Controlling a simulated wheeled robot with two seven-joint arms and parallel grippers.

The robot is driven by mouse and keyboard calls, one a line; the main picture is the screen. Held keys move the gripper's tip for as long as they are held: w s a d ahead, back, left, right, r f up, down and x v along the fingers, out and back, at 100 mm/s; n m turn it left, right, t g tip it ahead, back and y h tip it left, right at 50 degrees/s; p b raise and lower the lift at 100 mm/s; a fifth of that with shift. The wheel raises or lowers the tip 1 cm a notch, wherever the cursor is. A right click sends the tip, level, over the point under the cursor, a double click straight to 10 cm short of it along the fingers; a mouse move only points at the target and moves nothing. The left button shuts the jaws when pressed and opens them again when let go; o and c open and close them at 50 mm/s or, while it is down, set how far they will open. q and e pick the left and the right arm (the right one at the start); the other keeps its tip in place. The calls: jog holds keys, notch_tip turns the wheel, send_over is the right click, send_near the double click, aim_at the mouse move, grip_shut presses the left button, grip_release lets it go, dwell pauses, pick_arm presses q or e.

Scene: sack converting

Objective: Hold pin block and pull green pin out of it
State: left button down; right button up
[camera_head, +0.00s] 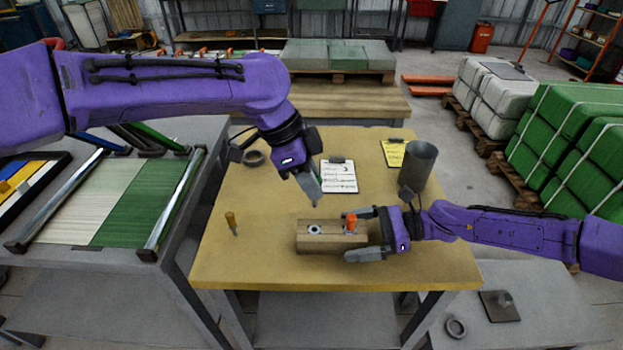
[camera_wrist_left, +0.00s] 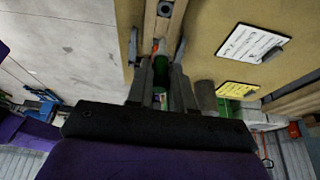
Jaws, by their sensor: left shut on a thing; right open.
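The wooden pin block (camera_head: 318,243) lies on the yellow table. Its left metal-ringed hole (camera_head: 314,230) looks empty, and an orange-red pin (camera_head: 351,219) stands near its right end. My left gripper (camera_head: 314,203) is above and behind the block, pointing down. It is shut on a dark green piece (camera_wrist_left: 162,70), seemingly the green pin, mostly hidden between the fingers in the head view. The block also shows in the left wrist view (camera_wrist_left: 165,22). My right gripper (camera_head: 366,233) is open, with its fingers on either side of the block's right end. Whether they touch it I cannot tell.
A grey cylinder (camera_head: 418,168) stands behind the right gripper. A white sheet on a clipboard (camera_head: 340,178), a yellow one (camera_head: 393,153) and a dark ring (camera_head: 253,158) lie at the back. An upright yellow-brown object (camera_head: 232,224) is left of the block. The table's front left is clear.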

pick_arm(q)
jog(key=shift+r+p, duration=1.5)
jog(key=shift+r, duration=0.05)
pick_arm(e)
jog(key=shift+v, duration=2.35)
pick_arm(q)
jog(key=shift+r+p, duration=1.05)
pick_arm(e)
jog(key=shift+v, duration=2.15)
